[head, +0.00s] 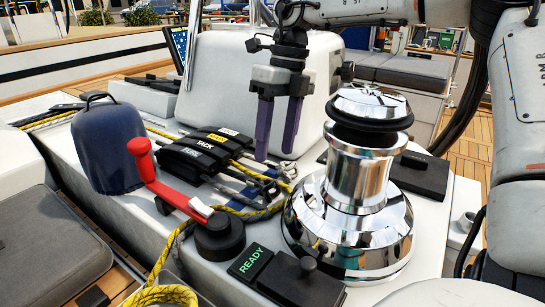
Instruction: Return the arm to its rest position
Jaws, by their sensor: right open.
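My right gripper (276,128) hangs from my right arm (350,10), which comes in from the upper right. Its two dark fingers point down and are apart, with nothing between them. In the picture it is above the bundled lines and just left of the chrome winch (357,185). It does not appear to touch anything. My left gripper is not in the view.
A red-handled crank (160,182) with a black base stands on the white deck, beside a dark blue cover (108,150). Black line clutches (205,153) lead yellow and grey lines. A READY panel (250,263) sits in front. A grey cushion (45,247) is at left.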

